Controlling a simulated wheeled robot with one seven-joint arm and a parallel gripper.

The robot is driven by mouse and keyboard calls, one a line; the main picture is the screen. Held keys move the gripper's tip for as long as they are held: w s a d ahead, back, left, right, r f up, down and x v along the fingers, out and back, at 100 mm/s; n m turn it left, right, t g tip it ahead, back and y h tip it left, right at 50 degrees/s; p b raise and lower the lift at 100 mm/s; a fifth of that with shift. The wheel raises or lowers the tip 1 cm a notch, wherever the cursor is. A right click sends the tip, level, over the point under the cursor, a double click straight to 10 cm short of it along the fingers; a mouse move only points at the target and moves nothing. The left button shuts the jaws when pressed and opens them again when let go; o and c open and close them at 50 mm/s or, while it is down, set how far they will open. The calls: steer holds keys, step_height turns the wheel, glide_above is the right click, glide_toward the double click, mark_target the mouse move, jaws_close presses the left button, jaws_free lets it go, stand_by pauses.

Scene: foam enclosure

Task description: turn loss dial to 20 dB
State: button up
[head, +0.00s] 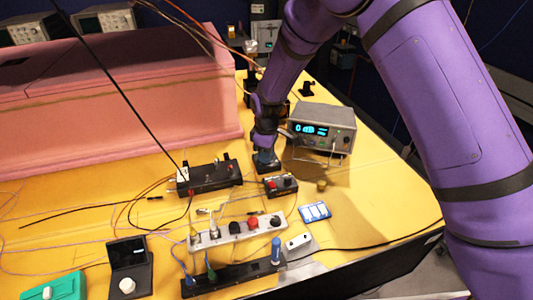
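My arm comes down from the top right, and my gripper (266,157) points down near the middle of the table. Its fingers are small and dark here, and I cannot tell whether they are open or shut. It is just left of a grey bench instrument (322,128) with a lit cyan display and small controls on its front. The display begins with what looks like a 0; the rest is too small to read. Part of the instrument's left side is close behind my wrist. I cannot tell which knob is the loss dial, nor its setting.
A small black box (281,186) with knobs sits below my gripper. Pink foam (120,110) walls the left. Cables cross the yellow table (385,185), clear at right.

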steer(key=shift+c, duration=0.5)
